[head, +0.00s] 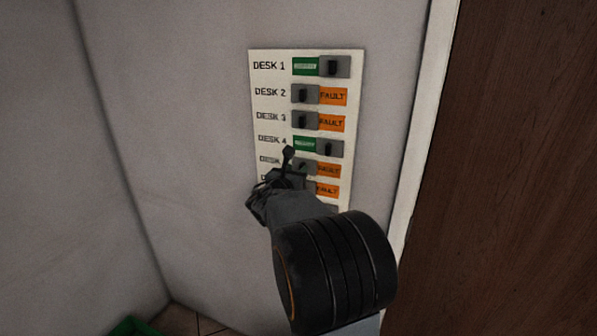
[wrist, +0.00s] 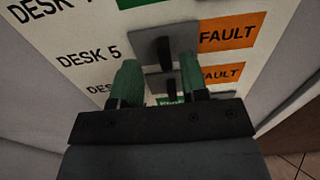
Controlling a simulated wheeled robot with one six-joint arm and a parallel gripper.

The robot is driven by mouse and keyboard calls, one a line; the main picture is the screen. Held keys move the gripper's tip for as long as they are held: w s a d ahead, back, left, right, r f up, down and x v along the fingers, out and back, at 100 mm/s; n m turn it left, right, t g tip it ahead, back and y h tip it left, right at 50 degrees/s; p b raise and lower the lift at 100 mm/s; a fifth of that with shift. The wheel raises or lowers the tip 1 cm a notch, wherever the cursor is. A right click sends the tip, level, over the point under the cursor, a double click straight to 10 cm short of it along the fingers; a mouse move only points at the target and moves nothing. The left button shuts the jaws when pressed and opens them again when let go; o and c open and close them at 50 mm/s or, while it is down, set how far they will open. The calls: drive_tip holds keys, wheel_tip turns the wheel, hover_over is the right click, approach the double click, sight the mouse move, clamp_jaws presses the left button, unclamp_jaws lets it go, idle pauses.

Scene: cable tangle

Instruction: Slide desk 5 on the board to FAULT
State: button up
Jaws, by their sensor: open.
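The white board (head: 270,100) on the wall has rows of grey sliders. In the wrist view the DESK 5 label (wrist: 88,58) is readable. The desk 5 slider (wrist: 152,54), a grey plate with a dark upright knob, sits at the left of its row, with the orange FAULT label (wrist: 228,33) uncovered on its right. My gripper (wrist: 159,80) is open and empty, its green-tipped fingers spread at the board just below the desk 5 knob. Whether they touch the board I cannot tell. In the head view my gripper (head: 295,160) partly hides the desk 5 row.
The desk 4 slider (head: 329,149) is just above, at the right with green showing. The row below desk 5 has its own slider close between my fingers and an orange FAULT label (wrist: 222,73). A brown door (head: 510,150) stands to the right.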

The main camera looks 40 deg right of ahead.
drive_tip(key=b+v, duration=0.1)
drive_tip(key=v, duration=1)
drive_tip(key=shift+b, duration=0.3)
drive_tip(key=s+a+f+m+g+y, duration=0.2)
drive_tip(key=s+f+m+g+y, duration=0.15)
drive_tip(key=f+m, duration=0.3)
drive_tip(key=s+a+f+m+g+y, duration=0.2)
drive_tip(key=s+f+m+y, duration=0.15)
drive_tip(key=f+m, duration=0.3)
drive_tip(key=s+a+f+m+y, duration=0.1)
drive_tip(key=s+a+m+y, duration=0.1)
drive_tip(key=a, duration=0.3)
drive_tip(key=s+a+f+m+y, duration=0.1)
drive_tip(key=s+a+m+y, duration=0.1)
drive_tip(key=a+m+y, duration=0.2)
drive_tip(key=s+a+f+m+t+y, duration=0.1)
drive_tip(key=s+a+m+y, duration=0.1)
drive_tip(key=a+m, duration=0.2)
drive_tip(key=a, duration=0.2)
drive_tip(key=shift+s+a+m+y, duration=0.25)
drive_tip(key=shift+a+m+y, duration=0.05)
drive_tip(key=shift+y, duration=0.1)
